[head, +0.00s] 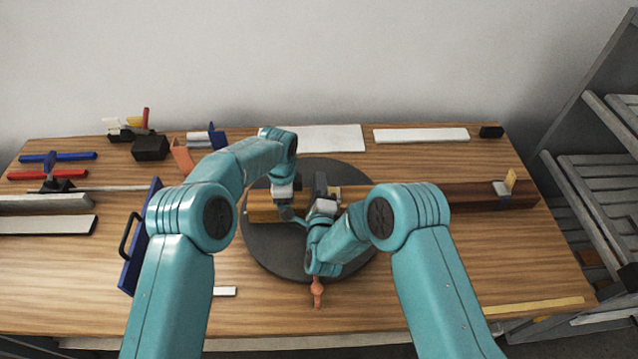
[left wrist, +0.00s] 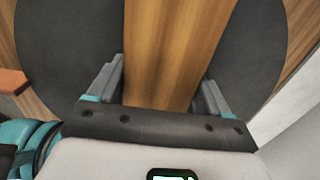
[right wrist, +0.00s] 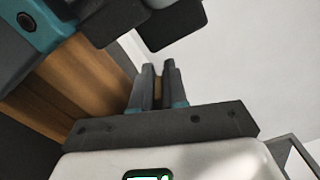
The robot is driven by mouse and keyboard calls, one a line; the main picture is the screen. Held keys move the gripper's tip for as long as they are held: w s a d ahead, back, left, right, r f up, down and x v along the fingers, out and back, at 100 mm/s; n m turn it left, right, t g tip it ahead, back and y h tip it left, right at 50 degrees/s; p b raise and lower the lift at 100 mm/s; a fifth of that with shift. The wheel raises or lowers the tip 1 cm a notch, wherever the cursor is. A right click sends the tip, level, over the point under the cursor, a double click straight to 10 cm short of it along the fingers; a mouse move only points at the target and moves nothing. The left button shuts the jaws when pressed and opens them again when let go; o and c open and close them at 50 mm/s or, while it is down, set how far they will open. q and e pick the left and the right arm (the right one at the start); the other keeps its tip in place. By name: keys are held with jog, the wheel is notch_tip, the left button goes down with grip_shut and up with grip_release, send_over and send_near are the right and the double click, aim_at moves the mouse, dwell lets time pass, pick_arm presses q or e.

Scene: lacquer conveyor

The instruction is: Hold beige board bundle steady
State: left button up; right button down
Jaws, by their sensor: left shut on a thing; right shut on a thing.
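The beige board bundle (head: 262,207) lies across a dark round turntable (head: 290,262). Its middle is hidden by my arms. My left gripper (head: 287,208) is over the bundle, and in the left wrist view its two fingers (left wrist: 160,95) stand on either side of the wooden face (left wrist: 178,45). My right gripper (head: 318,212) is close beside the left one, near the bundle's middle. In the right wrist view its fingers (right wrist: 158,85) are nearly together on a narrow tan-brown piece; I cannot tell whether that piece is the bundle.
A red-brown beam (head: 470,196) with a yellow-handled clamp (head: 507,184) extends right. An orange handle (head: 317,290) sticks out at the turntable's front. A blue tool (head: 140,240) and several clamps lie left. A grey rack (head: 600,190) stands right. The front right tabletop is mostly clear.

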jog(key=c, duration=1.2)
grip_release()
jog(key=shift+c, duration=0.2)
